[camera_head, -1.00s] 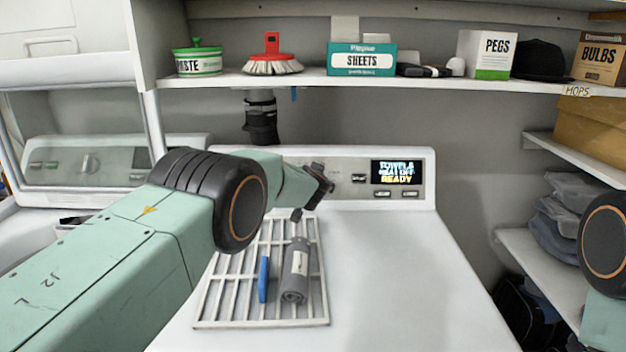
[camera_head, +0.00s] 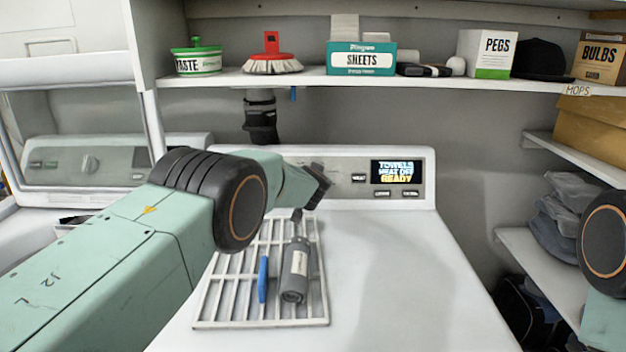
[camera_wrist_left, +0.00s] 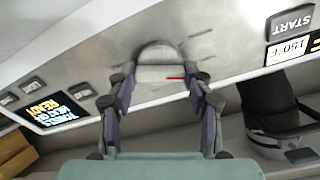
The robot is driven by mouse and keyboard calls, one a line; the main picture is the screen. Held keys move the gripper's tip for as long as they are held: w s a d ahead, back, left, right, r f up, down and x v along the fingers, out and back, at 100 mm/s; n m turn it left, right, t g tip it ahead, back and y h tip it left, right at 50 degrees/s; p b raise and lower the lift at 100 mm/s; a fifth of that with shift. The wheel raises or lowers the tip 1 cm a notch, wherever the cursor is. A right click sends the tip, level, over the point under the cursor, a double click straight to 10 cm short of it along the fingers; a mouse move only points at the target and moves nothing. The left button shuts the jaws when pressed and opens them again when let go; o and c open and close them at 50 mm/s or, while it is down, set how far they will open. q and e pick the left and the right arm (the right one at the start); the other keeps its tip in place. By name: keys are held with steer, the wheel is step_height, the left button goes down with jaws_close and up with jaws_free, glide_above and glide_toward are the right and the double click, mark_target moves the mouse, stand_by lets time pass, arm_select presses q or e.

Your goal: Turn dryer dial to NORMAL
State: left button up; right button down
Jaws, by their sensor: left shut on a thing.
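The dryer dial (camera_wrist_left: 158,60) is a round grey knob with a flat grip bar and a red mark, seen in the left wrist view. My left gripper (camera_wrist_left: 160,82) has its two fingers on either side of the grip bar and is shut on it. In the head view my left gripper (camera_head: 316,186) is at the dryer panel and hides the dial. The dryer display (camera_head: 397,172) reads TOWELS, HEAT OFF, READY. It also shows in the left wrist view (camera_wrist_left: 52,112). My right gripper is out of view.
A wire rack (camera_head: 209,301) on the dryer top (camera_head: 400,270) holds a grey bottle (camera_head: 295,270) and a blue item (camera_head: 263,279), below my left arm. A shelf (camera_head: 290,79) with boxes runs above the panel. The dryer top's right side is clear.

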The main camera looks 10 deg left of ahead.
arm_select(q)
steer(key=n, duration=0.4)
steer(key=shift+n, duration=0.4)
steer(key=shift+r+n+y, duration=0.1)
steer(key=shift+n+y, duration=0.3)
steer(key=shift+n, duration=1.7)
steer(key=o, duration=1.1)
steer(key=shift+w, duration=0.1)
steer(key=shift+o, duration=0.2)
steer(key=shift+s+d, duration=0.1)
steer(key=shift+s, duration=0.1)
steer(key=v, duration=1.1)
steer(key=shift+s+r, duration=0.2)
steer(key=shift+s, duration=0.05)
